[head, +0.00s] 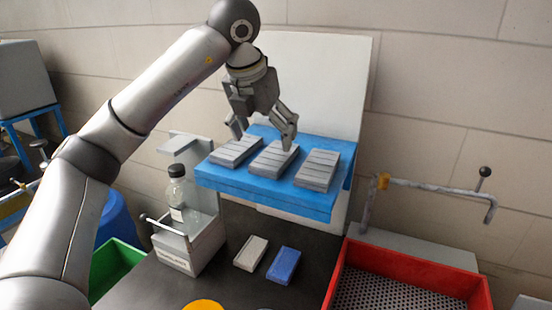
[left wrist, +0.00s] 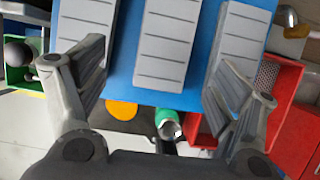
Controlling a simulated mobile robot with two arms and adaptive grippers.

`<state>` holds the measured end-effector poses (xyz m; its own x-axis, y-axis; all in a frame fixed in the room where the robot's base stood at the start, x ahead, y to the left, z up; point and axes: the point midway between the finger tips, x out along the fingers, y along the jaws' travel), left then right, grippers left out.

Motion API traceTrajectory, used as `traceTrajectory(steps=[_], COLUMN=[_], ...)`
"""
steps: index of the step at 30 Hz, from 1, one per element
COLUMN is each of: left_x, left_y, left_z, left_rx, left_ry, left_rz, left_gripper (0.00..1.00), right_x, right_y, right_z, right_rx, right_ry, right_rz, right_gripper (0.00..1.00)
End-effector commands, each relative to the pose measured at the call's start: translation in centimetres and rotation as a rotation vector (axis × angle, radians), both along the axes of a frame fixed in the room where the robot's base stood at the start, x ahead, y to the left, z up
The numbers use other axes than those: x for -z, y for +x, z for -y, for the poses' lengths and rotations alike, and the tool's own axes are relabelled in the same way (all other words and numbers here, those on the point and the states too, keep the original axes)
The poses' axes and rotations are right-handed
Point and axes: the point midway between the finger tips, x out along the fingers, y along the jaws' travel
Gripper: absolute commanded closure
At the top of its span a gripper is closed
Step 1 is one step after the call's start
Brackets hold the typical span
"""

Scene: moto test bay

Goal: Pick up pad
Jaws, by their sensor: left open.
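Three grey ribbed pads lie side by side on a blue shelf (head: 225,184): a left pad (head: 236,150), a middle pad (head: 273,159) and a right pad (head: 317,170). My left gripper (head: 264,138) is open and empty, just above the left and middle pads. In the left wrist view, the middle pad (left wrist: 165,45) shows between the spread fingers of the gripper (left wrist: 155,75). The other two pads show at either side, partly behind the fingers. I cannot tell whether a fingertip touches a pad. My right gripper is not in view.
A white panel stands behind the shelf (head: 330,80). Below are a bottle (head: 177,190) in a grey holder (head: 185,255), a pale block (head: 251,253) and a blue block (head: 284,265) on a dark surface. A red tray (head: 408,255) stands right, a green bin (head: 112,265) left.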

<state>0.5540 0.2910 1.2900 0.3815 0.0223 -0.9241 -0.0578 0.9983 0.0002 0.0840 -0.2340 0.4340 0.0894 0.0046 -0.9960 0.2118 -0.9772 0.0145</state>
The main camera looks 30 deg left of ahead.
Motion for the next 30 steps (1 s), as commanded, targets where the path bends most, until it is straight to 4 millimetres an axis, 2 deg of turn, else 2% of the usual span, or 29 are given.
traceTrajectory(steps=[8,12,16,25,30], left_x=[1.8,3.4,5.0,5.6,5.6], left_y=[1.3,2.8,3.4,3.6,3.6], left_z=[0.1,0.5,0.4,0.4,0.4], left_rx=[0.001,0.002,0.001,0.001,0.000], left_ry=[0.000,0.001,0.001,0.000,-0.001], left_rz=[-0.003,-0.004,-0.001,0.002,0.002], left_gripper=[0.14,0.14,0.14,0.14,0.36], right_x=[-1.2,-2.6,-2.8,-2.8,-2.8], right_y=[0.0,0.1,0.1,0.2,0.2], right_z=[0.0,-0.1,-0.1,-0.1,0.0], right_rx=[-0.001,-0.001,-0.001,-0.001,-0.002], right_ry=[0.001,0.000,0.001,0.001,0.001], right_rz=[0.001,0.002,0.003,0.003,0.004], right_gripper=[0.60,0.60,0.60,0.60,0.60])
